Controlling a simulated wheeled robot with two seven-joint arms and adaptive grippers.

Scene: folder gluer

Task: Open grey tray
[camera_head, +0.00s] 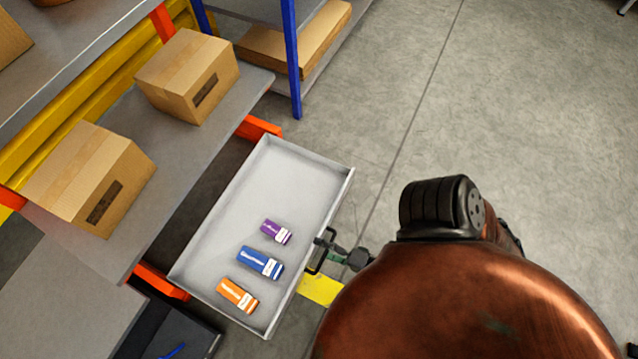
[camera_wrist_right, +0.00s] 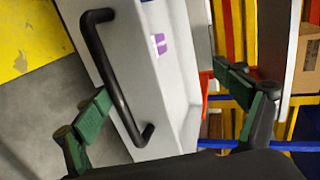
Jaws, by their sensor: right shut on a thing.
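The grey tray (camera_head: 300,163) stands pulled out from under the shelf in the head view, with its inside open to view. A purple item (camera_head: 275,231), a blue item (camera_head: 259,262) and an orange item (camera_head: 237,295) lie in its near part. My right gripper (camera_head: 342,253) is at the black handle (camera_head: 318,250) on the tray's outer side, shut on it. In the right wrist view the handle (camera_wrist_right: 117,80) runs along the tray front (camera_wrist_right: 135,125) between the green fingers. My left gripper is not in view.
Cardboard boxes (camera_head: 188,75) stand on the grey shelf (camera_head: 155,215) at the left. A blue upright (camera_head: 292,60) rises behind the tray. A dark bin (camera_head: 200,338) is at the bottom left. The floor (camera_head: 480,110) to the right is clear.

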